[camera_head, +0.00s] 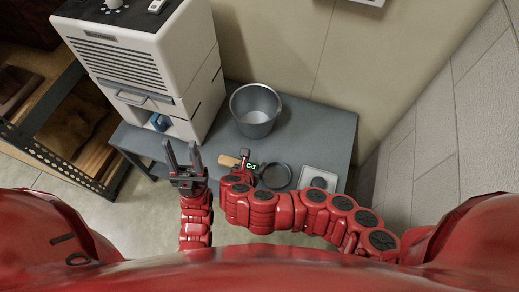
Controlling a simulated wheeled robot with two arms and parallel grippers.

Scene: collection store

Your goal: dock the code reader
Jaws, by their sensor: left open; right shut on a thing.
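A small dark device with a lit green "C-1" display (252,166), which looks like the code reader, is at my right gripper (244,163). The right gripper is shut on it above the grey table; the fingers and arm hide most of its body. My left gripper (184,158) is open and empty, its fingers pointing up the picture, in front of the white cabinet. A pale square pad with a dark round centre (318,180) lies at the table's right end; I cannot tell whether it is the dock.
The grey table (325,125) holds a metal bin (255,108) and a dark ring (275,176). A tan handle (228,161) shows by the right gripper. A white cabinet (150,60) stands at left, with a blue item (160,122) in its opening. The table is bare right of the bin.

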